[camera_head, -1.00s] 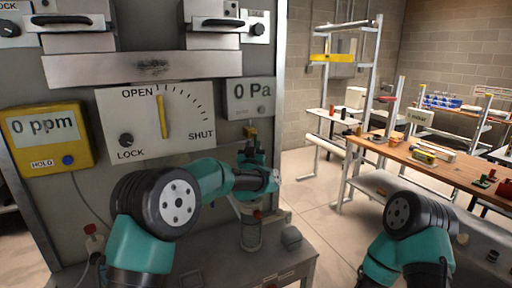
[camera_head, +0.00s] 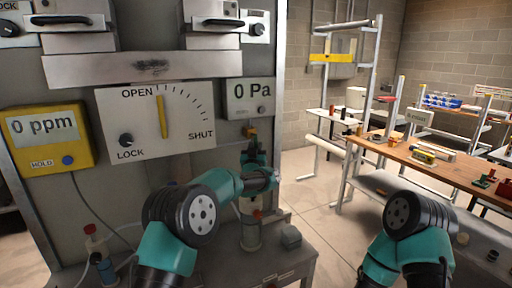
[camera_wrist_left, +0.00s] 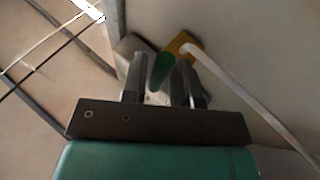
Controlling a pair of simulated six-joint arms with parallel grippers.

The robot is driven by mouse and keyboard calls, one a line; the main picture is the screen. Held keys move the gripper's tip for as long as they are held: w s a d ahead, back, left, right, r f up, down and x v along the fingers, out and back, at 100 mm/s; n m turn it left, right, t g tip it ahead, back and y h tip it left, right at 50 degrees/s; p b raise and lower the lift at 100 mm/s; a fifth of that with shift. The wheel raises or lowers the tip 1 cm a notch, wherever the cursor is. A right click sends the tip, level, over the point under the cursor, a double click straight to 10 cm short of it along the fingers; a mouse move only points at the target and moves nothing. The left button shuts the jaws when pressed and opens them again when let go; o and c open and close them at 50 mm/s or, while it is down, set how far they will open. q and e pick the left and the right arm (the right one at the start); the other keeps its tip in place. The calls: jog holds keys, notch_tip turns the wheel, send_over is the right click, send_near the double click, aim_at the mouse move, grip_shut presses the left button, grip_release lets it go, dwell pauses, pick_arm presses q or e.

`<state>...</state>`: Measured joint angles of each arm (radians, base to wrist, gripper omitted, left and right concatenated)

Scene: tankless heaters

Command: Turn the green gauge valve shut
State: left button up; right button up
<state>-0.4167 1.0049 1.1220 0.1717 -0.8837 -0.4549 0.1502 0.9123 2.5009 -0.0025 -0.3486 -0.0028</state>
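The green valve handle (camera_wrist_left: 161,70) shows in the left wrist view between the two dark fingers of my left gripper (camera_wrist_left: 165,80). The fingers stand apart on either side of it, and I see no clear grip on it. A brass-coloured fitting (camera_wrist_left: 183,43) is just beyond the handle. In the head view my left gripper (camera_head: 252,152) is at the panel, just below a brass fitting (camera_head: 249,132) under the "0 Pa" gauge (camera_head: 249,98). The handle is not clearly seen there. My right arm shows at lower right, but its gripper is out of view.
The OPEN/SHUT dial (camera_head: 155,122) has its yellow pointer upright, near OPEN. A yellow "0 ppm" meter (camera_head: 45,140) is at left. A clear bottle with a red cap (camera_head: 251,232) stands below my left gripper. A pale hose (camera_wrist_left: 225,75) runs beside the fitting.

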pick_arm(q)
jog(key=shift+w+r, duration=0.2)
jog(key=shift+w, duration=0.3)
jog(key=shift+d, duration=0.1)
grip_shut()
